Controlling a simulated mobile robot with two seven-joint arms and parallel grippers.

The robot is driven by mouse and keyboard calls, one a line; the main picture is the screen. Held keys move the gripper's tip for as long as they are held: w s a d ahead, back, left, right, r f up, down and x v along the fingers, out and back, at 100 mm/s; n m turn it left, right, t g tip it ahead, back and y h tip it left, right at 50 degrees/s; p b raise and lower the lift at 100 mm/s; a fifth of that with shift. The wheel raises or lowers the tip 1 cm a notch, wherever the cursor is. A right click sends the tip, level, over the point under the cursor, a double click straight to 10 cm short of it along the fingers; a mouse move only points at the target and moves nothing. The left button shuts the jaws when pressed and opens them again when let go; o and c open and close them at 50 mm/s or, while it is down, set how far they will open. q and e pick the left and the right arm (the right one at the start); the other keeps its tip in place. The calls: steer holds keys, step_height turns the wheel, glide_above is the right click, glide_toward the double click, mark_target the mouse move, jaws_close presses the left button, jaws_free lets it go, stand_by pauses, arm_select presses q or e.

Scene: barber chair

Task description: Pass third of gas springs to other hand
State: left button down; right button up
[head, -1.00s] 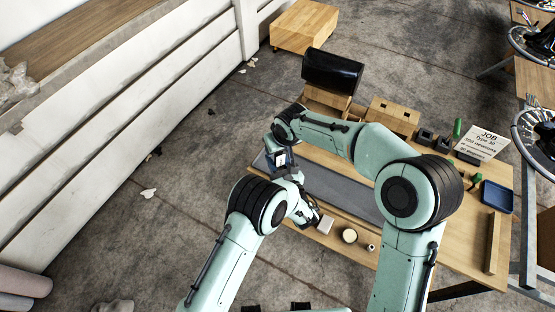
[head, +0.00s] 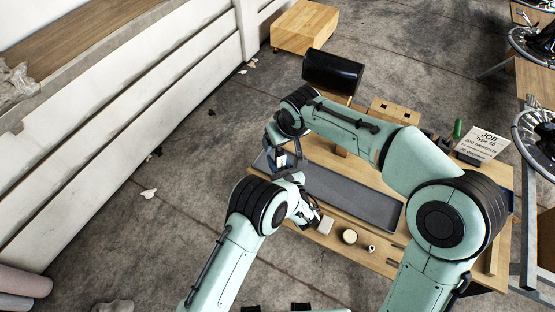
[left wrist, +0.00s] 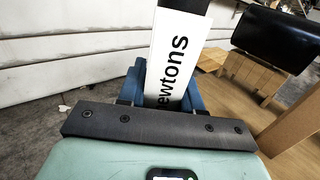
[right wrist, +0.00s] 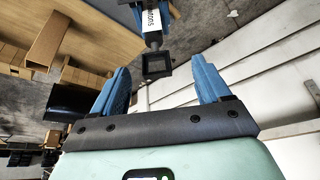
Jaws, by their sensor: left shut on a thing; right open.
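My left gripper (head: 285,168) is shut on a gas spring (head: 281,160), which shows as a small dark part with a white label. In the left wrist view the gas spring (left wrist: 180,55) stands between the blue fingers (left wrist: 165,90), its label reading "newtons". In the right wrist view my right gripper (right wrist: 160,72) is open. The black square end of the gas spring (right wrist: 157,64) lies between or just ahead of its fingers; contact cannot be told. The left fingers show above it, around the label. In the head view the right gripper is mostly hidden.
A long grey tray (head: 350,195) lies on the wooden workbench (head: 340,244). A black roll (head: 333,70) stands behind, with a JOB sign (head: 483,143) at right.

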steer(key=s+d+f+m+g+h, duration=0.4)
steer(key=s+d+f+g, duration=0.1)
steer(key=s+d+f, duration=0.95)
steer(key=s+a+f+m+y, duration=0.2)
steer(key=s+f, duration=0.5)
steer(key=f, duration=0.5)
steer(key=s+a+f+m+y, duration=0.2)
steer(key=s+f, duration=0.6)
steer(key=f, duration=0.4)
steer(key=shift+s+a+f+y, duration=0.3)
steer(key=shift+a+y, duration=0.45)
steer(key=shift+y, duration=0.25)
steer(key=shift+w, duration=0.1)
